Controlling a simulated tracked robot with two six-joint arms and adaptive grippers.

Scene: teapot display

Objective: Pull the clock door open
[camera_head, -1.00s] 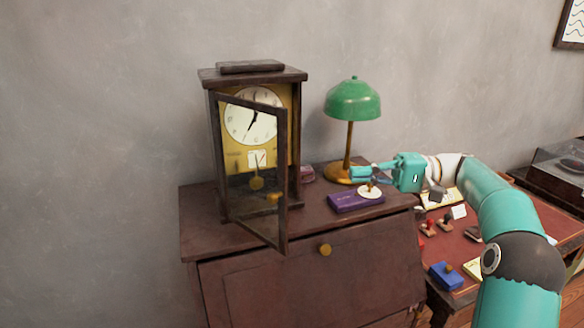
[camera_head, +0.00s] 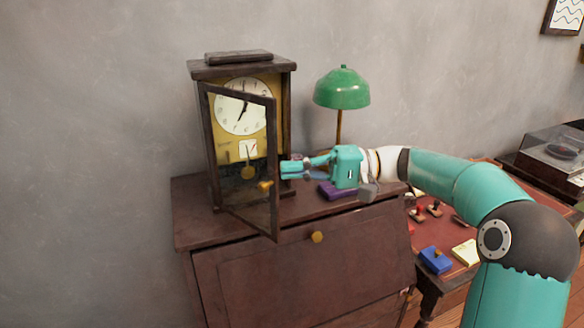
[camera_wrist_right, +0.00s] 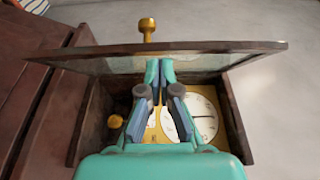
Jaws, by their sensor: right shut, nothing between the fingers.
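The clock (camera_head: 197,150) stands upright on the brown desk cabinet. Its framed glass door (camera_head: 273,190) stands partly open, swung out toward me with its free edge on the right. A brass knob (camera_head: 265,184) sits on the door; it also shows beyond the door frame in the right wrist view (camera_wrist_right: 147,26). My right gripper (camera_head: 283,168) is shut and empty just right of the door's free edge. In the right wrist view its fingertips (camera_wrist_right: 160,72) point at the door's inner side; I cannot tell whether they touch. The clock dial (camera_head: 242,105) shows behind the glass. My left gripper is not in view.
A green lamp (camera_head: 342,90) stands right of the clock, behind my right arm. A purple box (camera_head: 337,193) lies below my right gripper. The cabinet (camera_head: 300,275) has a front knob (camera_head: 317,237). A red-topped desk (camera_head: 450,235) with small items is at the right.

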